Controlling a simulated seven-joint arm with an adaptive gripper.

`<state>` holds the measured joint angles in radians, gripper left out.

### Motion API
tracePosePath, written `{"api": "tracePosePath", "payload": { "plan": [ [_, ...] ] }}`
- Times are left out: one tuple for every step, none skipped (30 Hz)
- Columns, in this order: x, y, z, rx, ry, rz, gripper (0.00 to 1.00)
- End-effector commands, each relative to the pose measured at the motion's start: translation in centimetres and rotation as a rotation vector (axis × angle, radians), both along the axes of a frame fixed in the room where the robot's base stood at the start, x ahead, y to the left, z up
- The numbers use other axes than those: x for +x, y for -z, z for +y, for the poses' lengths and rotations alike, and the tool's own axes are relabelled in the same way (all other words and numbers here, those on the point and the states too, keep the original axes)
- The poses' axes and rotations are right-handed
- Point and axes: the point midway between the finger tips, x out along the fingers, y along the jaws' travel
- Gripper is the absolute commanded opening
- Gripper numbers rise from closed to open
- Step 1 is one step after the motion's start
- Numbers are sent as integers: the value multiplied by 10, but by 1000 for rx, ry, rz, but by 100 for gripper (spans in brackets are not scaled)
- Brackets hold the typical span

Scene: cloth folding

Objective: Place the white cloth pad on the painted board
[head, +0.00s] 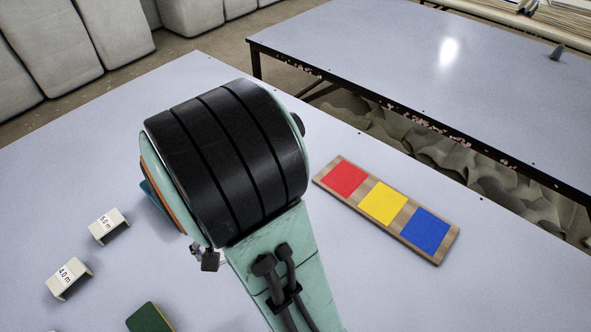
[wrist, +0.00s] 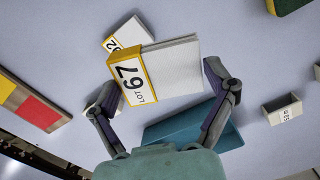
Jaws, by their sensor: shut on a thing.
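The white cloth pad (wrist: 175,69), with a yellow-edged "LOT 67" label on its left side, sits between the two fingers of my gripper (wrist: 163,78) in the wrist view. The fingers are shut on its left and right sides. The painted board (head: 383,204) lies on the table in the head view, right of my arm, with red, yellow and blue squares on wood. Its red and yellow end also shows at the left of the wrist view (wrist: 38,110), apart from the gripper.
A second white, yellow-edged piece (wrist: 127,32) lies behind the held pad. A teal object (wrist: 185,125) lies near the right finger. Small white brackets (head: 109,227) and a green block (head: 150,318) are at lower left. Table between arm and board is clear.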

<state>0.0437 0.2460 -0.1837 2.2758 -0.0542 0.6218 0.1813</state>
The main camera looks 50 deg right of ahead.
Motion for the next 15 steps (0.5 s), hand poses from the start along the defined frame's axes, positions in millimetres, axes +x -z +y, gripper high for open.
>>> {"api": "tracePosePath", "payload": {
  "plan": [
    [0, -1, -18, -1, 73, -1, 53],
    [-1, -2, -29, -1, 119, 0, 53],
    [-4, -2, -46, -2, 185, 1, 53],
    [-6, -3, -60, -2, 238, 0, 53],
    [-10, -4, -74, -2, 294, 0, 53],
    [-17, -4, -95, -2, 371, 1, 53],
    [-24, -5, -110, -2, 430, 1, 53],
    [-32, -6, -126, -2, 492, 1, 53],
    [-44, -6, -148, -3, 574, 1, 53],
    [-55, -7, -163, -2, 633, 1, 53],
    [-66, -7, -177, -2, 690, 1, 53],
    [-83, -8, -195, -2, 764, 2, 53],
    [-96, -8, -206, -1, 814, 2, 53],
    [-109, -8, -217, -2, 862, 2, 53],
    [-125, -8, -229, -1, 921, 1, 53]
  ]
}}
